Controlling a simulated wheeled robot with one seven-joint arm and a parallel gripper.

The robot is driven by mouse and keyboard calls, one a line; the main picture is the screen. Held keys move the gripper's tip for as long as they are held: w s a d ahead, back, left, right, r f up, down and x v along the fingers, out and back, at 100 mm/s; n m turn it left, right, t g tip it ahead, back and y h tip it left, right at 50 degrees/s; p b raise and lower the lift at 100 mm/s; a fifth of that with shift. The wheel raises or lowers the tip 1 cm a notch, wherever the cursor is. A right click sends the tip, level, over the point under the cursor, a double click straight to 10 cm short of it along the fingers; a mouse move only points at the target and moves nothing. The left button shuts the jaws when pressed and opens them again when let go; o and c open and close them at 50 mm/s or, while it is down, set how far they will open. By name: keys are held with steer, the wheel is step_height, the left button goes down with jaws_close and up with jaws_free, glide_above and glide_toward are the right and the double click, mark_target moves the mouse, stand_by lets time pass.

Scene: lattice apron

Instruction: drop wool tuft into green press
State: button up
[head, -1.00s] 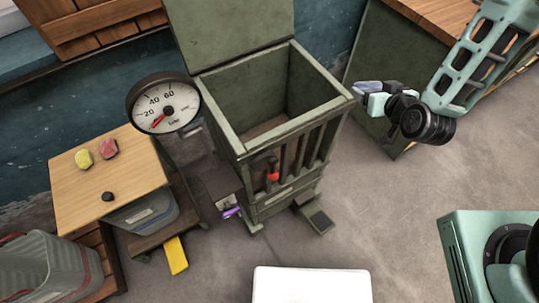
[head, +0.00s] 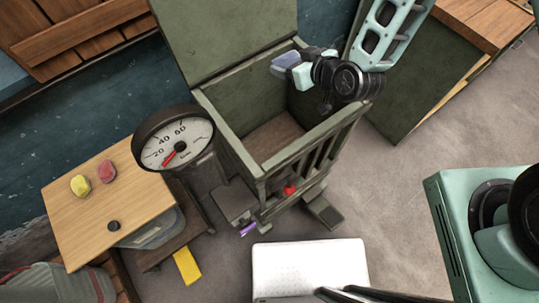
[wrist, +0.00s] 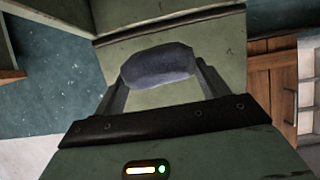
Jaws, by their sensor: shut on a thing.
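A blue-grey wool tuft (head: 285,60) is held between the fingertips of my gripper (head: 296,70), which is shut on it. The tuft also shows in the wrist view (wrist: 160,66), pinched between both fingers. The green press (head: 228,131) is a tall, open-topped box with a slatted front and its lid raised at the back. In the head view, my gripper and the tuft overlap the back right part of its opening, and appear above the rim. The visible part of the press floor is bare. The gripper and arm hide its back right corner.
A dial scale (head: 174,140) stands close to the left of the press. A wooden-topped table (head: 75,222) at left bears a yellow lump (head: 80,185), a pink lump (head: 106,171) and a black knob (head: 113,226). A green wood-topped cabinet (head: 410,100) stands at right.

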steer(key=shift+w+a+f, duration=0.1)
steer(key=shift+w+f, duration=0.05)
steer(key=shift+f, duration=0.15)
step_height(320, 180, down, 5)
steer(key=b, duration=0.4)
steer(key=shift+f, duration=0.15)
steer(key=o, duration=1)
steer(key=shift+p+v, duration=7.15)
steer(key=shift+v, duration=1.6)
